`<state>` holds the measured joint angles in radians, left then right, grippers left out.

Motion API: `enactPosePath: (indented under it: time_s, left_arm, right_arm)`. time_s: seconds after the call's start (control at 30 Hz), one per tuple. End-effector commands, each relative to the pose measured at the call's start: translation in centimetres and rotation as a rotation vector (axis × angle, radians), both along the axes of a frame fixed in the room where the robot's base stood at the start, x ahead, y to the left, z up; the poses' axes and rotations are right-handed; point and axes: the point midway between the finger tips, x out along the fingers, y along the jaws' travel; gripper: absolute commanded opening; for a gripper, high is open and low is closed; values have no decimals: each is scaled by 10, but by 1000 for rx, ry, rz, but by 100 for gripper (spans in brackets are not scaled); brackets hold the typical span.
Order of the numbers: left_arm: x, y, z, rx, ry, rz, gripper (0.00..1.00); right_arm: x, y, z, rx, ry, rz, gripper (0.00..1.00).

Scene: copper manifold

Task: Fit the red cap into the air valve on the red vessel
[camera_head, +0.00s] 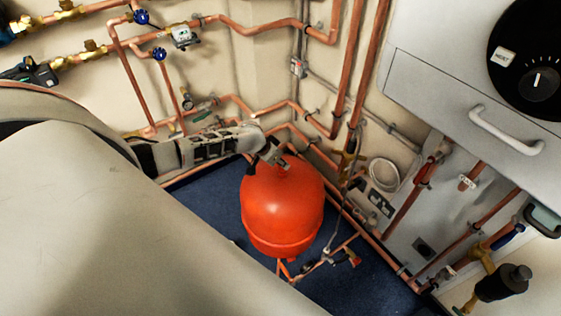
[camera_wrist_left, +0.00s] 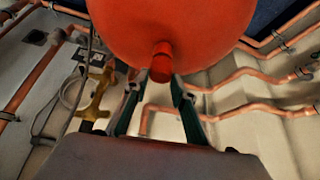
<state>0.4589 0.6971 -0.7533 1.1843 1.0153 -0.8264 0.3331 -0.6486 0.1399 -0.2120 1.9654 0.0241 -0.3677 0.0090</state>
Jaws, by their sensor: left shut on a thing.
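The red vessel (camera_head: 282,212) stands upright on the blue floor, and its top also fills the upper part of the left wrist view (camera_wrist_left: 170,22). My left gripper (camera_head: 277,160) reaches in from the left and is at the top of the vessel. In the left wrist view its two fingers (camera_wrist_left: 158,84) are on either side of a short red cylinder, the red cap (camera_wrist_left: 160,70). The gripper is shut on the cap. The cap lines up with a stub on the vessel top, the air valve (camera_wrist_left: 162,48). I cannot tell how deeply the cap sits in it. My right gripper is not in view.
Copper pipes (camera_head: 290,104) run along the wall behind and beside the vessel. A brass valve (camera_head: 347,163) stands close to its right. A grey boiler cabinet (camera_head: 440,90) hangs at upper right. Blue floor (camera_head: 205,208) is open left of the vessel.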

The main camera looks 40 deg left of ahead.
Motion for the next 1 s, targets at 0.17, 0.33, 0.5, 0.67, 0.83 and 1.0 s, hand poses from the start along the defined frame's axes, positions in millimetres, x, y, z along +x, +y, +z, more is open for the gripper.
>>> enactPosePath:
  time_s: [0.17, 0.33, 0.5, 0.67, 0.83, 1.0]
  left_arm:
    - [0, 0, -4, -1, 0, 1, 11]
    - [0, 0, -7, -1, 0, 1, 11]
    - [0, 0, -9, 0, 0, 0, 11]
    - [0, 0, -9, 0, 0, 0, 11]
    - [0, 0, -9, 0, 0, 0, 45]
    - [0, 0, -9, 0, 0, 0, 45]
  right_arm:
    - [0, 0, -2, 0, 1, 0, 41]
    - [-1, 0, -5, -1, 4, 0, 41]
    - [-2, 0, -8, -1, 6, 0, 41]
    - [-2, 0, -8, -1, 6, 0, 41]
    - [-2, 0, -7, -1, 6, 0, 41]
    - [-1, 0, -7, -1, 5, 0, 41]
